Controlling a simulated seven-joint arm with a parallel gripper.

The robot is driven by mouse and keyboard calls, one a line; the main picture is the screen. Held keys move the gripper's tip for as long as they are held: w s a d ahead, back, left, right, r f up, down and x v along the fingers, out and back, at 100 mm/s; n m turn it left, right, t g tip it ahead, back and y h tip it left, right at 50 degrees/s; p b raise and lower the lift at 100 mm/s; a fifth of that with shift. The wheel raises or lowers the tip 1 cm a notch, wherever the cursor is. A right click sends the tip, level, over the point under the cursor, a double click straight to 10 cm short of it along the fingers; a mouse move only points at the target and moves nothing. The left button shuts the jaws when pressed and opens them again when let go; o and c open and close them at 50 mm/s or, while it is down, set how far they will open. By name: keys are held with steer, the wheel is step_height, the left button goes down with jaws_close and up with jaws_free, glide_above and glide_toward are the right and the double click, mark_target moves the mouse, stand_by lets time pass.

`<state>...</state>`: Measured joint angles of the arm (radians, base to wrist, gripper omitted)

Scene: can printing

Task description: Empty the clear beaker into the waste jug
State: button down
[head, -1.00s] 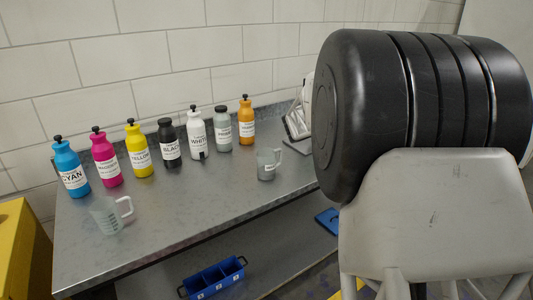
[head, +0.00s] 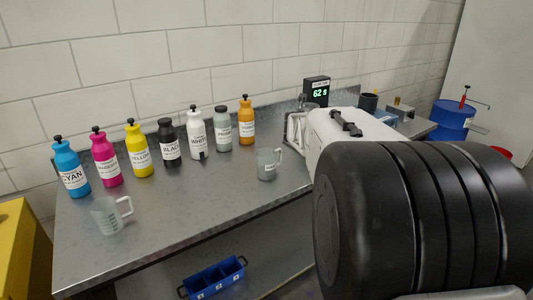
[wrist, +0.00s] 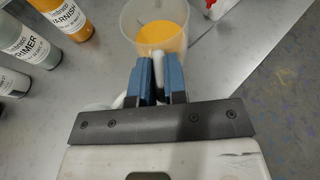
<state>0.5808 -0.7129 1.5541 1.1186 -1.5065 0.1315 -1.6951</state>
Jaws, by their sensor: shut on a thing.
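The clear beaker (wrist: 159,47) is at the top of the wrist view, with orange liquid (wrist: 163,27) inside. My gripper (wrist: 158,65) has its blue fingers shut on the beaker's pale handle. In the head view my arm largely hides the gripper and the held beaker. A clear jug with a small label (head: 267,166) stands on the bench in front of the orange bottle; its lettering is too small to read. Another clear jug with graduations and a handle (head: 107,216) stands near the bench's front left. In the wrist view a clear, pale shape partly shows under my gripper's left side.
Bottles line the back of the bench (head: 190,222), from cyan (head: 70,172) to orange (head: 246,126). A timer (head: 317,92) reads 62 s. A blue drum (head: 451,122) stands at the right. The bench's middle front is clear.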

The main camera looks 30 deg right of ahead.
steer(key=s+a+f+n+t+y, duration=0.1)
steer(key=s+a+n+t+y, duration=0.15)
steer(key=a+n+y, duration=1)
steer(key=s+a+f+m, duration=0.2)
steer(key=a+f, duration=0.5)
steer(key=a, duration=0.2)
steer(key=shift+a, duration=0.2)
stand_by(0.6)
steer(key=shift+d+m, duration=0.1)
steer(key=shift+m, duration=0.15)
steer(key=w+d+r+m+y, duration=0.1)
steer(key=d+r+m+y, duration=0.1)
steer(key=d+m+y, duration=0.1)
steer(key=shift+w+d+r+m, duration=0.15)
steer(key=shift+d+r+m, duration=0.15)
steer(key=shift+d+m, duration=0.65)
steer(key=shift+w+d+r, duration=0.15)
steer(key=shift+d+r, duration=0.4)
steer(key=shift+w+d+r+m+y, duration=0.1)
steer(key=shift+d+r+m+y, duration=0.2)
steer(key=shift+m+y, duration=0.3)
stand_by(0.6)
